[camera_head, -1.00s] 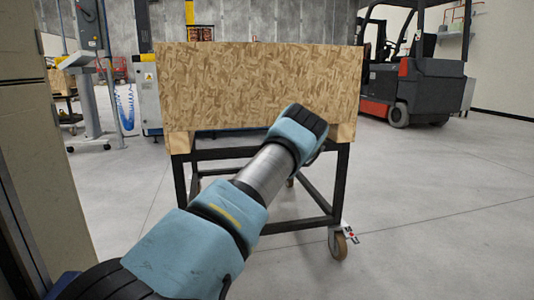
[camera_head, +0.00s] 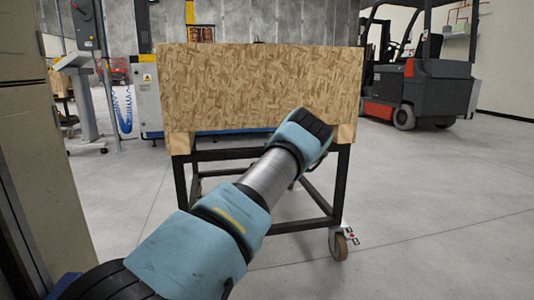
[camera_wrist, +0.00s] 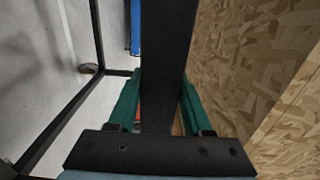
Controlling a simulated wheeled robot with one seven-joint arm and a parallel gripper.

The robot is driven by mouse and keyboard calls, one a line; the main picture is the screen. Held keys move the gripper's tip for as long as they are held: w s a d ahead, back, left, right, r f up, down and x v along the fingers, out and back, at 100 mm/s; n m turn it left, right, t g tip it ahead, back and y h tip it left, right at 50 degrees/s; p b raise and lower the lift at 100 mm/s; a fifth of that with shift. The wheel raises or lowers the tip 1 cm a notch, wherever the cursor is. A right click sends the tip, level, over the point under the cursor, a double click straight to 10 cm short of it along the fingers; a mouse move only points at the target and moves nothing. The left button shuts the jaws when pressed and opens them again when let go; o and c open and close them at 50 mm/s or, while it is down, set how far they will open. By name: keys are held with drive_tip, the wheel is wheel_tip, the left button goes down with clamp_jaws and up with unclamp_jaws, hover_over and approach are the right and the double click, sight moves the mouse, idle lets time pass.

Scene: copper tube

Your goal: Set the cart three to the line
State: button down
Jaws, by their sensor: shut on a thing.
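The cart (camera_head: 330,221) stands right in front of me in the head view. It has a black metal frame, a wooden board box (camera_head: 250,85) on top and a caster wheel (camera_head: 340,245) at its near right leg. In the wrist view, my gripper (camera_wrist: 160,105) has its two green fingers on either side of a black frame bar (camera_wrist: 165,50) of the cart and is shut on it. The board is close on the right there. In the head view my arm hides part of the frame, and the fingers are hidden. No line is clearly identifiable.
A red and grey forklift (camera_head: 425,85) stands at the back right. A grey stand (camera_head: 85,100) and a blue-and-white machine (camera_head: 148,95) are at the back left. A beige panel (camera_head: 40,140) is close on my left. The floor (camera_head: 430,200) to the right is open.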

idle(0.3)
drive_tip(key=shift+c, duration=1.6)
unclamp_jaws()
drive_tip(key=s+d+p, duration=0.1)
drive_tip(key=s+p, duration=0.1)
drive_tip(key=s, duration=0.8)
drive_tip(key=shift+s+d, duration=0.15)
drive_tip(key=shift+s, duration=0.2)
